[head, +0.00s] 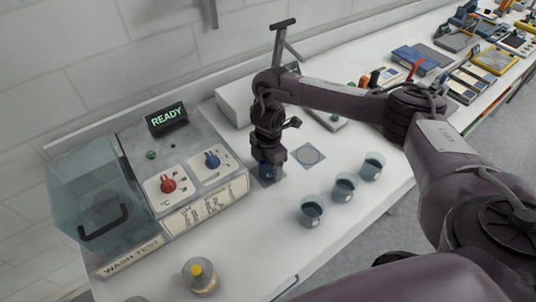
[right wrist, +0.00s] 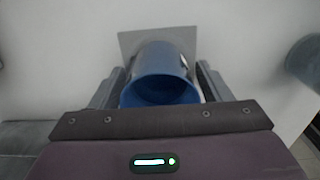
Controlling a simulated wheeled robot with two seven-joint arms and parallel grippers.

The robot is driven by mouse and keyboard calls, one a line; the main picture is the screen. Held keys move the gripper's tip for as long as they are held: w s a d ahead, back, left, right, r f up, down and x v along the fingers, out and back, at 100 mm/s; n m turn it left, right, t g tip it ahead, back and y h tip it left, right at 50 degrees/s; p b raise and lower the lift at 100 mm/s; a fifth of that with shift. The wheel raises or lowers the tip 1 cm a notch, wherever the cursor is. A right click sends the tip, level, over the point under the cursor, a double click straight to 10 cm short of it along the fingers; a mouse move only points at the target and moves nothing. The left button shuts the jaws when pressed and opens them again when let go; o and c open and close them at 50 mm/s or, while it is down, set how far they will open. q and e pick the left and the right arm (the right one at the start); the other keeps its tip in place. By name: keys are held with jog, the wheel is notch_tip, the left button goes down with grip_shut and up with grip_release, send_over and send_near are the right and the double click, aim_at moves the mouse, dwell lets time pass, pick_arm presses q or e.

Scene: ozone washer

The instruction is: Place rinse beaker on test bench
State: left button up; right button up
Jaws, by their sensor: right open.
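My right gripper (head: 268,158) points down over a blue beaker (head: 266,175) on the bench, beside the washer. In the right wrist view the blue beaker (right wrist: 162,75) is between the two open fingers of my right gripper (right wrist: 160,84), with a narrow gap at each side. I cannot tell whether this is the rinse beaker. My left gripper is not in view.
The washer (head: 175,175) shows READY, with red and blue knobs. Tools crowd the far right.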

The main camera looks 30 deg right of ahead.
notch_tip(320, 180, up, 12)
jog(key=p, duration=0.2)
jog(key=shift+f, duration=0.1)
dwell(0.6)
